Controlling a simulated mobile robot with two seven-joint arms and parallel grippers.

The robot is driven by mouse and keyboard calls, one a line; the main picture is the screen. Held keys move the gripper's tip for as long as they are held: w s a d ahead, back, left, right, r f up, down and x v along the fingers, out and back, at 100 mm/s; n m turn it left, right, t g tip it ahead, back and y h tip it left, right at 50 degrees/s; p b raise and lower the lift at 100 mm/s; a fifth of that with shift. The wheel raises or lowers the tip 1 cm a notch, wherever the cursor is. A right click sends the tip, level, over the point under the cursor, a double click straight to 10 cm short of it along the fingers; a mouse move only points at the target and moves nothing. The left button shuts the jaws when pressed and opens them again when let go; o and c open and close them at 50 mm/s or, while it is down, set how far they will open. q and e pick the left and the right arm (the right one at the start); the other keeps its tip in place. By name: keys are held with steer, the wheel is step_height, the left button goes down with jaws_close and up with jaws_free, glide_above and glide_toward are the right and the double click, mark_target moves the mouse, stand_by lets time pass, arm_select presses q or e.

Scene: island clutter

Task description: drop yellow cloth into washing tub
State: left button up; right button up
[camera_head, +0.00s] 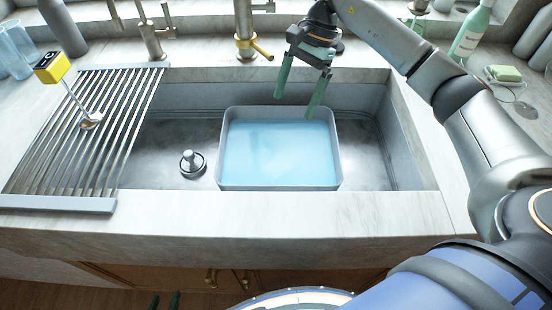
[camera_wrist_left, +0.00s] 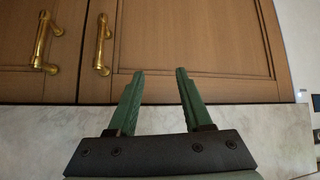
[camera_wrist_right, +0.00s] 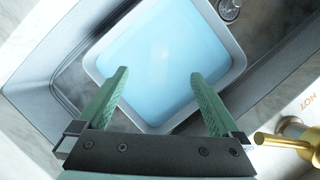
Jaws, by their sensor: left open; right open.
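The washing tub (camera_head: 227,178) is a grey rectangular basin holding light blue water, set inside the sink. It also shows in the right wrist view (camera_wrist_right: 238,56). I see no yellow cloth in any view. My right gripper (camera_head: 297,107) is open and empty above the back right of the tub, its green fingers pointing down; the right wrist view shows the fingers (camera_wrist_right: 160,74) apart over the water. My left gripper (camera_wrist_left: 160,72) is open and empty, low in front of the wooden cabinet; only its dark fingertips (camera_head: 164,302) show at the bottom of the head view.
A metal drying rack (camera_head: 105,125) lies at the left of the sink, with a yellow-headed tool (camera_head: 52,67) over it. A drain plug (camera_head: 192,162) stands left of the tub. A brass tap (camera_head: 246,35) is behind. Bottles (camera_head: 468,35) and a green sponge (camera_head: 505,73) are at right.

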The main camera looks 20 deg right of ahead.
steer(key=v, duration=0.5)
steer(key=shift+d+r, duration=0.15)
steer(key=shift+r, duration=0.25)
steer(key=shift+s, duration=0.1)
